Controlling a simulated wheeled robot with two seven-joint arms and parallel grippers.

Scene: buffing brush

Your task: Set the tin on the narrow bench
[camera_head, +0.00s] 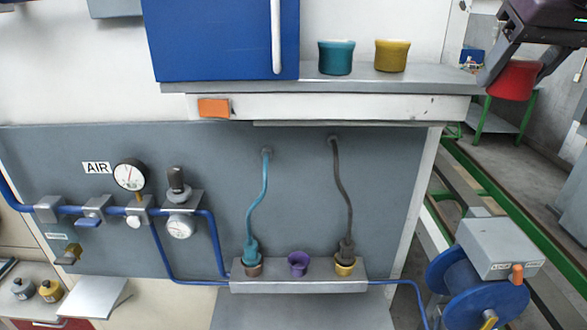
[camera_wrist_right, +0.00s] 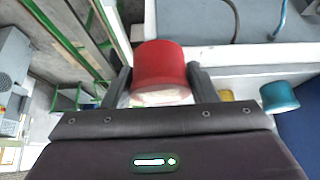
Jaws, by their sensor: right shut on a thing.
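A red tin (camera_head: 514,82) is held between the two fingers of my right gripper (camera_head: 520,72) at the upper right of the head view. In the right wrist view the red tin (camera_wrist_right: 160,65) sits between the fingers (camera_wrist_right: 161,84), its pale end towards the camera. It is in the air, apart from the grey ledge (camera_head: 430,80) to its left. A teal tin (camera_head: 336,58) and a yellow tin (camera_head: 391,56) stand upright on that ledge. Which surface is the narrow bench I cannot tell for certain. My left gripper is not in view.
A blue cabinet door (camera_head: 220,40) closes off the ledge's left. The ledge is bare right of the yellow tin. Below are an orange tag (camera_head: 213,108), a gauge (camera_head: 129,175), hoses and a cup block (camera_head: 300,280). A blue reel (camera_head: 470,285) and green-framed table (camera_head: 500,118) are right.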

